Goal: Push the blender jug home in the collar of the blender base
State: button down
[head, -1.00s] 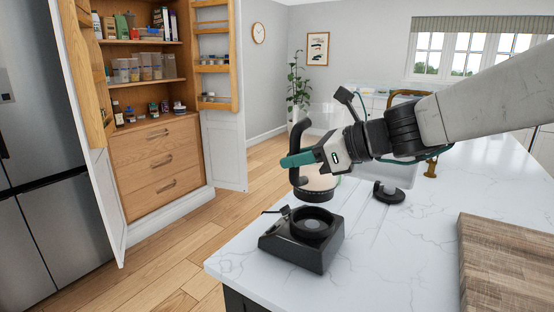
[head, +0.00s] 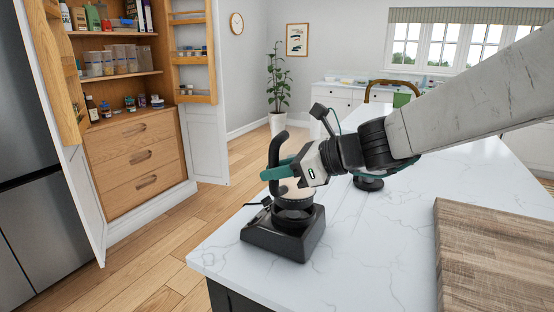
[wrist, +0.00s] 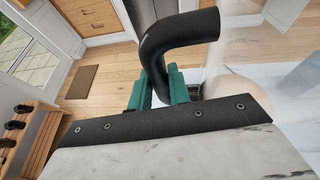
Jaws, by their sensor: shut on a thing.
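The blender jug has a black curved handle (head: 275,150), a clear body that is hard to make out and a black ring (head: 294,199) at its bottom. Something pale shows inside it. My gripper (head: 276,172), with green fingers, is shut on the handle; in the wrist view the handle (wrist: 168,42) passes between the fingers. The black blender base (head: 282,238) stands on the counter near its left edge. The jug is upright over the base, its ring at the collar (head: 293,216). How deep it sits in the collar I cannot tell.
The white marble counter (head: 365,230) is clear to the right of the base. A wooden board (head: 490,260) lies at the right front. An open larder cupboard (head: 140,130) stands off to the left.

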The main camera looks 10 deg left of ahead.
aim_at(279, 189)
jog(key=shift+f, duration=2.05)
dwell(1.0)
jog(key=c, duration=1.2)
grip_release()
jog(key=shift+c, duration=0.2)
jog(key=shift+f, duration=0.15)
jog(key=v, duration=0.8)
